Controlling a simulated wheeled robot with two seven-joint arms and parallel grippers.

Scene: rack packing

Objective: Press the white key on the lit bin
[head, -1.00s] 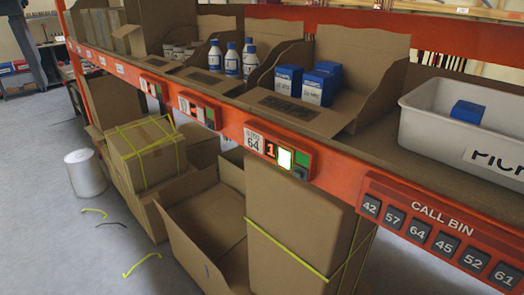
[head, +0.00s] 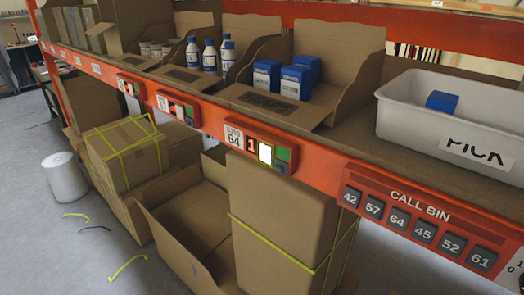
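The lit bin is the cardboard bin (head: 345,95) holding several blue boxes (head: 296,80). Its red module (head: 256,145) on the orange shelf edge has a label reading 64, a lit digit 1, a bright white key (head: 265,153), a green key (head: 283,153) and a small dark key below. The white key glows. Neither of my grippers is in view.
Two other modules (head: 177,108) sit left along the shelf edge, under bins with white bottles and jars. A CALL BIN panel (head: 410,215) with numbered keys and a white PICK tote (head: 455,120) are at right. Cardboard boxes (head: 125,155) stand below the shelf.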

